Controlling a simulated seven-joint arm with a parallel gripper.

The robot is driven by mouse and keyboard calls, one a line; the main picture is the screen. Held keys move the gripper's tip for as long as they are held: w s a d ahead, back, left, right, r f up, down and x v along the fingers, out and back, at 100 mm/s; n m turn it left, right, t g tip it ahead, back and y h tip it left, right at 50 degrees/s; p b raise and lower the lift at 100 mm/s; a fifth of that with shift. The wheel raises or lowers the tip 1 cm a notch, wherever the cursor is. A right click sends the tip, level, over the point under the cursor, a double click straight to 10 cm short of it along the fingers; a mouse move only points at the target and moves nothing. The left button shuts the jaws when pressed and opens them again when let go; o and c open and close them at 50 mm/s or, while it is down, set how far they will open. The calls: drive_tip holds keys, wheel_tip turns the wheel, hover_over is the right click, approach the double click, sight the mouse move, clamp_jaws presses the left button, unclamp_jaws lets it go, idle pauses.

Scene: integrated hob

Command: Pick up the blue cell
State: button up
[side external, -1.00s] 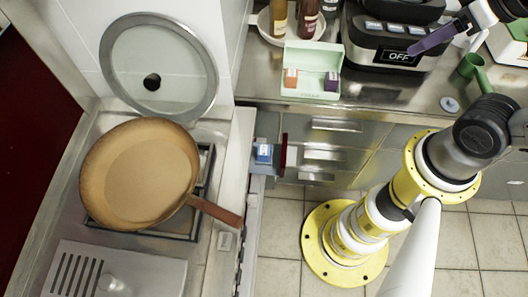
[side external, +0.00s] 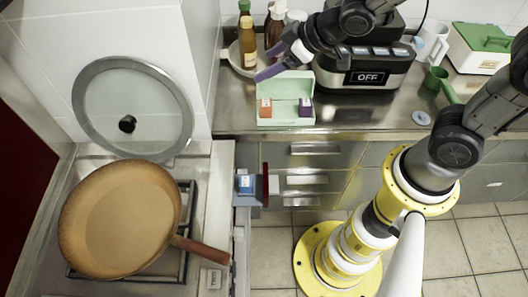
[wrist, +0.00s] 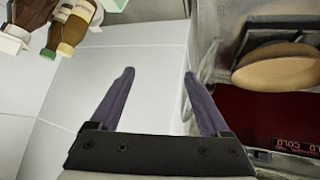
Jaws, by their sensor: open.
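The blue cell (side external: 247,184) sits on a small grey holder with a dark red end (side external: 265,184), at the front edge between hob and drawers, in the side view. My gripper (side external: 276,62) is open and empty, with purple fingers. It appears above and behind the blue cell, around the mint-green box in the picture. In the wrist view, my gripper (wrist: 158,72) has its fingers spread with nothing between them. The blue cell is not visible there.
The open mint-green box (side external: 284,84) holds an orange cell (side external: 265,108) and a purple cell (side external: 305,107). Bottles (side external: 248,45) stand behind it. A glass lid (side external: 130,85) leans against the wall.

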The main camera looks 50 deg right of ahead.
drive_tip(key=a+f+n+g+y, duration=0.1)
drive_tip(key=a+f+n+g, duration=0.1)
drive_tip(key=a+f, duration=0.55)
drive_tip(key=n+g, duration=0.2)
drive_tip(key=g, duration=0.2)
approach(246, 181)
drive_tip(key=shift+t, duration=0.3)
drive_tip(key=x, duration=1)
drive_tip(key=shift+s+a+f, duration=0.1)
drive_tip(key=shift+s+f, duration=0.15)
drive_tip(key=shift+f, duration=0.1)
clamp_jaws()
